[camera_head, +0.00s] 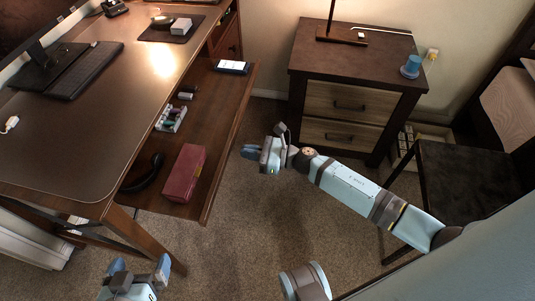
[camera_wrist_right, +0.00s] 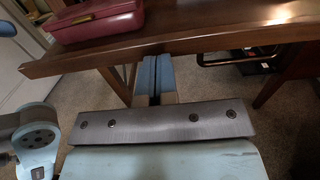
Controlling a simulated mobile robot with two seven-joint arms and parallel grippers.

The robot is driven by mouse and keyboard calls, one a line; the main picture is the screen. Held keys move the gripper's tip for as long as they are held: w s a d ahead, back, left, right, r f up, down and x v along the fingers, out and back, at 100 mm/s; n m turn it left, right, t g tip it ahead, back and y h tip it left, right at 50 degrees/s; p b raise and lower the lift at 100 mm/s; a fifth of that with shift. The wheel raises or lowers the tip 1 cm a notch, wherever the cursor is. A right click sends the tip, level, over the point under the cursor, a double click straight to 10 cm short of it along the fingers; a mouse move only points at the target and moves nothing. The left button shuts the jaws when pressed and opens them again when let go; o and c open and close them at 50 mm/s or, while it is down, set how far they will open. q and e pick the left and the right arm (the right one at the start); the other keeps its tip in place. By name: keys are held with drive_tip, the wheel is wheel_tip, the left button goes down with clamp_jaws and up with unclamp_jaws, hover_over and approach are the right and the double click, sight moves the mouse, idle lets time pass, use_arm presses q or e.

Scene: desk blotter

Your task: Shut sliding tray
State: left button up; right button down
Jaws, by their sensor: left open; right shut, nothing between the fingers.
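The sliding tray (camera_head: 214,118) is a dark wooden shelf pulled out from under the desk. Its front edge stands out over the carpet. My right gripper (camera_head: 249,151) is shut and empty, just outside that edge near its middle, pointing at it. In the right wrist view its blue fingertips (camera_wrist_right: 154,66) are just below the tray's front edge (camera_wrist_right: 220,42); I cannot tell whether they touch it. My left gripper (camera_head: 139,268) is open and empty at the bottom left, near the desk leg and apart from the tray.
On the tray lie a red case (camera_head: 185,173), a black curved object (camera_head: 142,174), a small organizer (camera_head: 171,118) and a phone (camera_head: 232,67). The desk (camera_head: 110,120) overhangs the tray's back. A nightstand (camera_head: 346,90) and chair stand right. Carpet between is clear.

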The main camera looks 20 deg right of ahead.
drive_tip(key=shift+x, duration=1.6)
drive_tip(key=shift+w+a, duration=0.2)
drive_tip(key=shift+b+x, duration=0.65)
drive_tip(key=shift+x, duration=0.5)
drive_tip(key=b, duration=0.3)
approach(167, 141)
drive_tip(key=b+x, duration=0.1)
drive_tip(key=x, duration=0.2)
drive_tip(key=b+x, duration=0.1)
drive_tip(key=x, duration=0.2)
drive_tip(key=b+x, duration=0.2)
drive_tip(key=x, duration=0.1)
drive_tip(key=shift+r, duration=0.35)
drive_tip(key=shift+w+a, duration=0.3)
drive_tip(key=shift+a, duration=0.15)
use_arm(q)
drive_tip(key=w+d+r+t+h, duration=0.2)
drive_tip(key=d+r+t+h, duration=0.2)
drive_tip(key=r, duration=0.6)
drive_tip(key=shift+d+r+m+t+h, duration=0.3)
drive_tip(key=shift+d+t+h, duration=0.1)
drive_tip(key=shift+d+t, duration=0.4)
use_arm(e)
drive_tip(key=shift+r, duration=0.35)
